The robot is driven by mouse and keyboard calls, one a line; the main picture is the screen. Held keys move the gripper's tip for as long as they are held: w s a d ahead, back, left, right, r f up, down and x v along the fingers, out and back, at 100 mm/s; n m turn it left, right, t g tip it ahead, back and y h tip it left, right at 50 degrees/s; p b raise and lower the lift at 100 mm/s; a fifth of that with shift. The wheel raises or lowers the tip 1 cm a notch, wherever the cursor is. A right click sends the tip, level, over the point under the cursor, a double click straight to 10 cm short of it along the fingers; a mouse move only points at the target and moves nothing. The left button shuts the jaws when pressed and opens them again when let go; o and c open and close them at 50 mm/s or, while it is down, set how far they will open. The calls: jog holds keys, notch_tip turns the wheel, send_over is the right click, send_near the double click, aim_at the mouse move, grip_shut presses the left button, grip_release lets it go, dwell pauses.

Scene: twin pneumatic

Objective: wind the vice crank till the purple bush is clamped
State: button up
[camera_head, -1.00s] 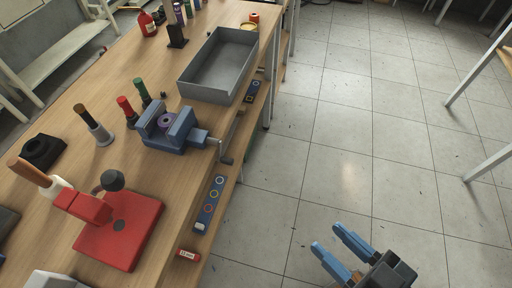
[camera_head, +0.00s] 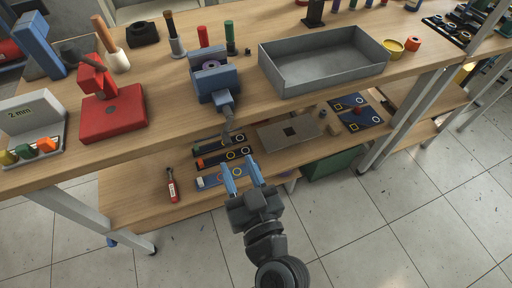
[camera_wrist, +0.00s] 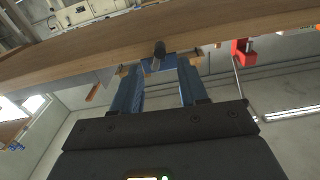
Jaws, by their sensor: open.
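The blue vice (camera_head: 216,88) is mounted at the front edge of the wooden workbench. The purple bush (camera_head: 210,64) stands between its jaws; I cannot tell whether the jaws touch it. The crank (camera_head: 228,113) hangs from the vice's front, past the bench edge. In the wrist view, the dark crank knob (camera_wrist: 159,49) shows beyond my fingertips, with part of the blue vice behind it. My gripper (camera_head: 241,168) is open and empty, in front of the bench and below the crank, fingers pointing toward the bench. A gap separates the fingertips from the crank.
A red press (camera_head: 112,112) stands left of the vice and a grey metal tray (camera_head: 325,82) right of it. Several coloured-handled tools stand behind. The lower shelf (camera_head: 140,205) holds strips of parts and a red bottle (camera_head: 172,186). The floor in front is clear.

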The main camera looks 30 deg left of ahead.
aim_at(229, 146)
jog(key=shift+p+x, duration=0.6)
jog(key=shift+x, duration=3.35)
jog(key=shift+c, duration=0.2)
jog(key=shift+s, duration=0.1)
grip_shut()
